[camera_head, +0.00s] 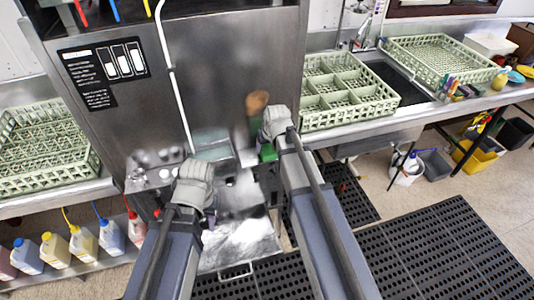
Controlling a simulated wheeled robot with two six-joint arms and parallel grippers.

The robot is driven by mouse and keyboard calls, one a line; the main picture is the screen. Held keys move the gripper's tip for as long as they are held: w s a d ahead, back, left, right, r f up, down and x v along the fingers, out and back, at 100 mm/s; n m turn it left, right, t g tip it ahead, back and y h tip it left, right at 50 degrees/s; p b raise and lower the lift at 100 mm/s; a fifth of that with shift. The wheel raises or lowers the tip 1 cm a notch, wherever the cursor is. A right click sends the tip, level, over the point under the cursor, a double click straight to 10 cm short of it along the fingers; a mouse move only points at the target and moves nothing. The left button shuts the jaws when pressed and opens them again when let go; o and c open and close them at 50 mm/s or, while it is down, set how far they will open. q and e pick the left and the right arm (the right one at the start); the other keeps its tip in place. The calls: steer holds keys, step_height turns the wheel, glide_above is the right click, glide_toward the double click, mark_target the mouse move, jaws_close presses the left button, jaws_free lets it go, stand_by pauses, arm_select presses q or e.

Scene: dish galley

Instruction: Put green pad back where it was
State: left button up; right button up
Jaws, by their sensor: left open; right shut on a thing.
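The green pad (267,153) shows as a small green patch just below my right gripper (268,140), in front of the steel dish machine. My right gripper is shut on it, and the gripper and wrist hide most of the pad. My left gripper (197,186) is open and empty, lower and to the left, in front of the machine's lower panel. Its fingertips are partly hidden by its own wrist.
The steel dish machine (215,60) fills the middle. Green racks stand left (45,150) and right (345,85) of it. Another rack (445,58) is beyond the sink (400,78). Sponges and bottles stand at the right counter end. Black mats (440,255) cover the floor.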

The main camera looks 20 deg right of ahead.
steer(key=shift+w+f, duration=0.2)
steer(key=shift+f, duration=0.5)
arm_select(q)
steer(key=shift+w+a+f, duration=0.1)
steer(key=shift+f, duration=0.5)
arm_select(e)
steer(key=shift+r, duration=0.1)
arm_select(q)
steer(key=shift+f, duration=0.1)
arm_select(e)
steer(key=shift+f+b, duration=0.25)
steer(key=shift+b, duration=0.1)
steer(key=o, duration=1.2)
steer(key=shift+r, duration=0.1)
steer(key=shift+r, duration=0.1)
